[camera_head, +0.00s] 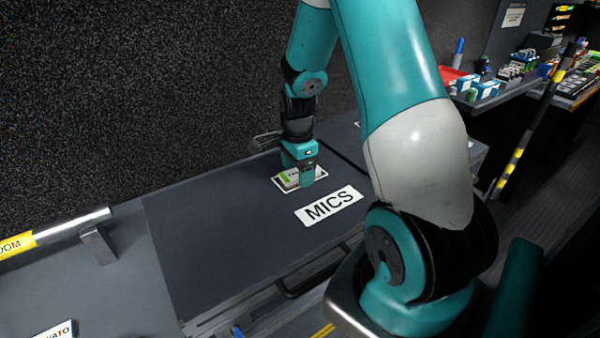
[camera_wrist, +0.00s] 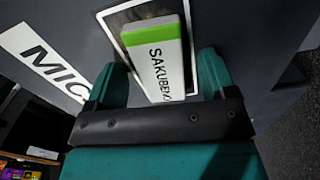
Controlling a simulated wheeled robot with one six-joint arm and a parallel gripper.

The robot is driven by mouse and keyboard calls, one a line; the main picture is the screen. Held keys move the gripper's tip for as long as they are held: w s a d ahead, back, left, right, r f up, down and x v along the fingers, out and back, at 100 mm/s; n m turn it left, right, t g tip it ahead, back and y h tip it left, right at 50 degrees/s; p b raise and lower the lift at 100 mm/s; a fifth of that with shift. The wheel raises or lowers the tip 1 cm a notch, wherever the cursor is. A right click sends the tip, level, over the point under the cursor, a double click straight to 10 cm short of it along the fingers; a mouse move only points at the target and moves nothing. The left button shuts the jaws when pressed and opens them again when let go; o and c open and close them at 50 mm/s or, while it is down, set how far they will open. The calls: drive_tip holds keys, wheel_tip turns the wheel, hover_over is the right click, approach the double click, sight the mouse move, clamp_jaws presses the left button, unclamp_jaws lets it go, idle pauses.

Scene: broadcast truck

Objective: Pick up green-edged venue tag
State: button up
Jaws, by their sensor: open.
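The green-edged venue tag (camera_wrist: 157,62) is a white block with a green end and the dark lettering "SAKUBENI" in the wrist view. It lies inside a pale-bordered dark rectangle (camera_wrist: 122,12) on the grey case top. In the head view the tag (camera_head: 286,178) is partly hidden behind my gripper (camera_head: 303,178). In the wrist view my gripper (camera_wrist: 160,85) is open, with one finger on each side of the tag's lower part. I cannot tell whether either finger touches it.
A white "MICS" label (camera_head: 330,205) lies on the case top (camera_head: 210,240) near the tag. A yellow-banded tube (camera_head: 60,232) rests at the left. A dark speckled wall (camera_head: 150,90) rises behind. A crowded shelf (camera_head: 500,85) stands at the far right. The case top's left part is clear.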

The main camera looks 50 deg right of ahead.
drive_tip(key=shift+f, duration=0.1)
drive_tip(key=c, duration=1)
